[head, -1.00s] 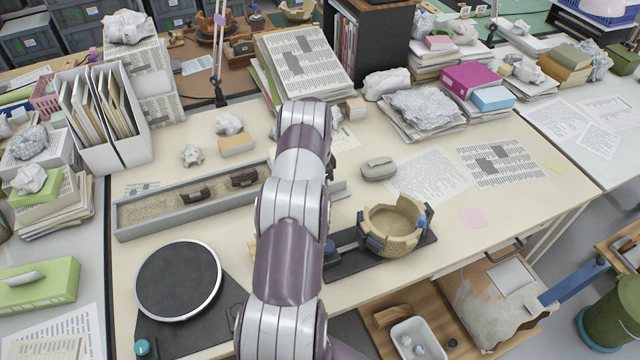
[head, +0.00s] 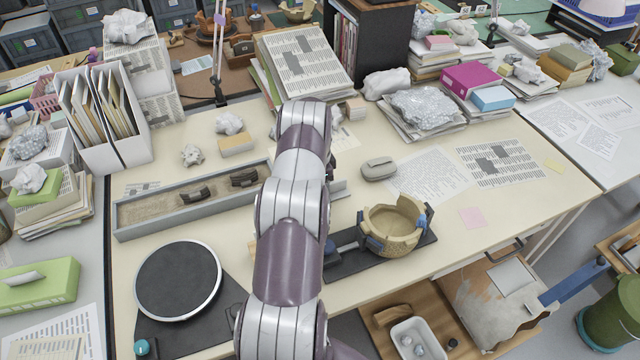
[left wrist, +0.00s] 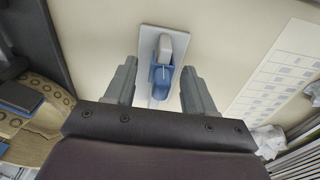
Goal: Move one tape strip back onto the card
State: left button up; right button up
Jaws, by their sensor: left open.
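In the head view my arm hides this gripper.
A sand tray (head: 150,212) and a round black turntable (head: 178,281) are left of my arm. A grey mouse-like object (head: 378,169) and printed sheets (head: 430,172) lie behind the pot. The table's front edge runs below the pot, beside an open drawer (head: 465,335).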

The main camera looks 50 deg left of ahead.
pick_arm(q)
notch_tip(320, 180, up, 13)
jog(key=b, duration=0.1)
jog(key=shift+s+a+f+b, duration=0.15)
jog(key=shift+s+f+b, duration=0.05)
jog(key=shift+s+b, duration=0.2)
jog(key=n, duration=0.1)
jog(key=f+n, duration=0.1)
jog(key=shift+s+f+n, duration=0.2)
jog(key=shift+f+n, duration=0.05)
jog(key=shift+n, duration=0.15)
jog(key=s+d+r, duration=0.2)
jog(key=s+d, duration=0.3)
jog(key=d, duration=0.6)
jog(key=s+d+r+n, duration=0.1)
jog(key=s+d+r, duration=0.2)
jog(key=d, duration=0.9)
jog(key=s+d+r, duration=0.3)
jog(key=s+d, duration=0.4)
jog(key=d, duration=0.4)
jog(key=shift+d+r+t, duration=0.2)
jog(key=shift+d+t, duration=0.2)
